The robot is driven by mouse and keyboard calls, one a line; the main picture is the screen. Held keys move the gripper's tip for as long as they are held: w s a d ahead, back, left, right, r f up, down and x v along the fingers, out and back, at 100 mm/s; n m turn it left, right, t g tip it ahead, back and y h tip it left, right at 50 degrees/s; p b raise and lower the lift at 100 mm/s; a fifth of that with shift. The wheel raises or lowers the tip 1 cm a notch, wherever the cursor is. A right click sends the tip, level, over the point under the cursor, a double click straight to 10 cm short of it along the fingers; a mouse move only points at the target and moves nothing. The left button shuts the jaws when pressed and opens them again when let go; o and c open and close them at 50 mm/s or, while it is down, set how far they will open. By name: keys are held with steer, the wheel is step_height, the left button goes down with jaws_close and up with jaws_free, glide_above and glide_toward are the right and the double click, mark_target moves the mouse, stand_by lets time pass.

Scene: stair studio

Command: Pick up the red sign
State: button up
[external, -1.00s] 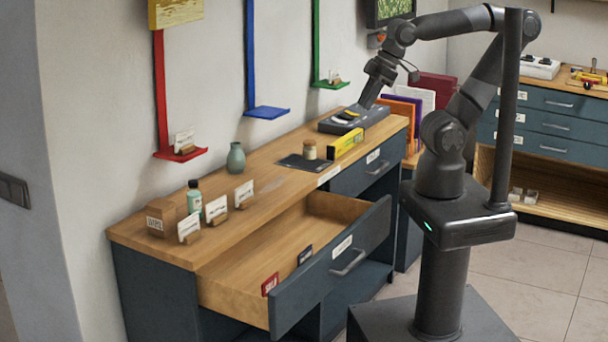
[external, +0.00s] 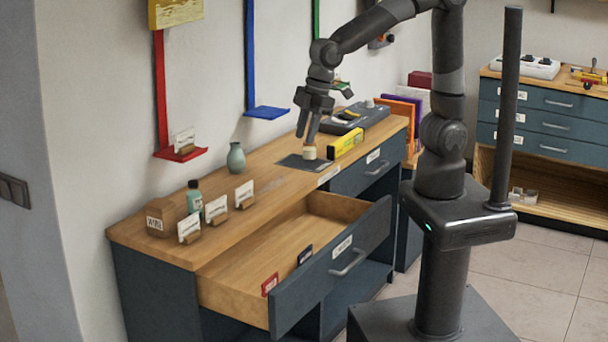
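A small red sign (external: 270,284) with white lettering stands inside the open drawer (external: 235,289), near the drawer's left front corner. A dark sign (external: 305,255) stands farther right in the same drawer, along the front panel. My gripper (external: 307,138) is over the desk top, pointing down, just above or beside a small cream jar with a lid (external: 309,153). I cannot tell whether it touches the jar. The fingers look apart. The gripper is well behind and above the red sign.
The drawer front (external: 335,265) sticks out from the desk. On the desk top (external: 268,200) stand card holders (external: 244,194), a teal bottle (external: 194,196), a green vase (external: 236,158), a wooden box (external: 161,216), a yellow box (external: 346,143) and a dark device (external: 357,118). The drawer's middle is clear.

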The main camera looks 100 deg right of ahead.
steer(key=w+a+f+n+g, duration=0.25)
steer(key=w+a+f, duration=0.35)
steer(key=w+f, duration=0.4)
steer(key=n, duration=0.3)
glide_above(270, 278)
step_height(270, 278, down, 16)
steer(key=shift+m+g, duration=0.25)
step_height(270, 278, down, 11)
steer(key=shift+r, duration=0.1)
steer(key=shift+d, duration=0.1)
steer(key=c, duration=0.6)
steer(key=shift+o, duration=0.2)
steer(key=shift+r, duration=0.15)
